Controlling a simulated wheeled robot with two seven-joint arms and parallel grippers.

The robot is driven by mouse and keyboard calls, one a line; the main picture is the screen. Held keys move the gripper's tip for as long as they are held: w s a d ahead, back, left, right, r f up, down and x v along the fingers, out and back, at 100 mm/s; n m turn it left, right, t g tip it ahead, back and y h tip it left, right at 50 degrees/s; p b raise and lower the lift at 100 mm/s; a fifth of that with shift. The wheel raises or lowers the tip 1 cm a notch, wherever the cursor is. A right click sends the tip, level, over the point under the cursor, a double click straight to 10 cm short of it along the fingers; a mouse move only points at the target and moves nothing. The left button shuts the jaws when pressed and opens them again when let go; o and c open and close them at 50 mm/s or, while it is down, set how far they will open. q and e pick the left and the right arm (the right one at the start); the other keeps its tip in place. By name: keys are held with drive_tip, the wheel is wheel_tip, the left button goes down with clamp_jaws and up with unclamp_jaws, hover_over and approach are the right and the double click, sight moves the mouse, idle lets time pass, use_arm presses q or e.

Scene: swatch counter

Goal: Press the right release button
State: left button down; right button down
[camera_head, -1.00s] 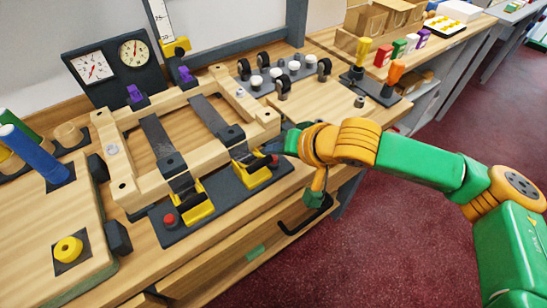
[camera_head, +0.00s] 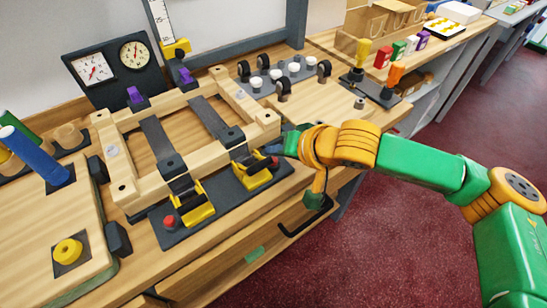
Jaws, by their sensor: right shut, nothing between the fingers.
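The wooden frame fixture (camera_head: 104,131) has a dark base plate (camera_head: 232,199) along its front edge. Two yellow levers sit on the plate, the left one (camera_head: 197,208) and the right one (camera_head: 250,178). The left red button (camera_head: 170,221) is in clear view beside the left lever. The right red button (camera_head: 275,162) shows only in part, at the right end of the plate. My right gripper (camera_head: 271,150) is shut and empty, its tip right at this button and partly hiding it. I cannot tell whether it touches the button. My left gripper is out of view.
Two dial gauges (camera_head: 114,62) stand behind the fixture. A grey rack with white knobs (camera_head: 293,67) is at the back. A board with a yellow ring (camera_head: 68,250) and a blue cylinder (camera_head: 38,155) is at left. A drawer with a dark handle (camera_head: 300,222) is below.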

drive_tip(key=shift+f, duration=0.1)
idle(0.7)
drive_tip(key=shift+f, duration=0.85)
idle(0.6)
drive_tip(key=shift+r+p, duration=0.95)
drive_tip(key=shift+p, duration=0.1)
wheel_tip(320, 180, up, 5)
drive_tip(key=p, duration=0.5)
drive_tip(key=shift+p, duration=0.4)
